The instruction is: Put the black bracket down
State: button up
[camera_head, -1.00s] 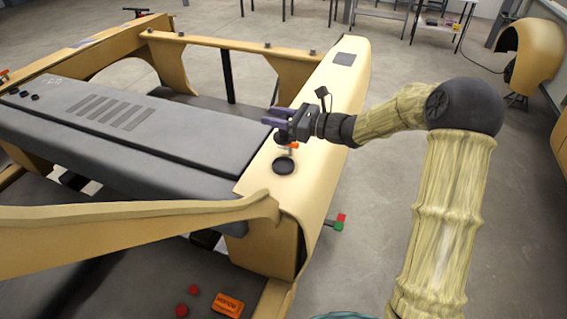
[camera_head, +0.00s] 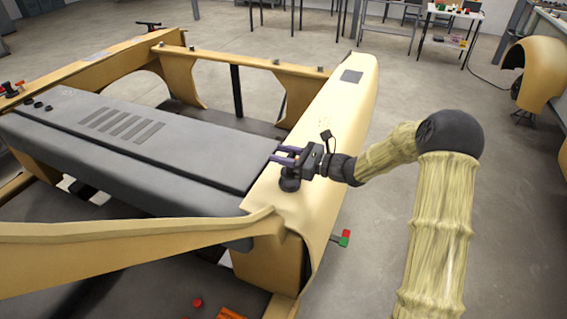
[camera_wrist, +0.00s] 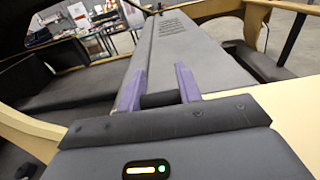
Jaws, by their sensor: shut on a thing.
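My gripper (camera_head: 279,153), with purple fingers, is low over the yellow side panel (camera_head: 325,125). Its fingers point left and are shut on a dark piece, which I take for the black bracket. In the wrist view the black bracket (camera_wrist: 160,99) shows as a dark rounded bar between the two purple fingers. In the head view a black round disc (camera_head: 289,185) on the panel lies right under the gripper. Dark parts overlap there, so I cannot tell whether the bracket touches the disc or the panel.
A long grey slatted cover (camera_head: 120,140) lies left of the panel. A yellow rail (camera_head: 130,238) crosses the front. A red and green handle (camera_head: 343,239) sticks out at the panel's right side. Bare panel lies beyond the gripper, up to a grey square (camera_head: 352,76).

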aim_at(283, 169)
notch_tip(283, 169, down, 3)
jog(key=shift+f+p, duration=0.1)
jog(key=shift+p, duration=0.35)
jog(key=shift+f, duration=0.1)
jog(key=shift+f+b, duration=0.3)
jog(key=o, duration=1.2)
jog(key=shift+r, duration=0.1)
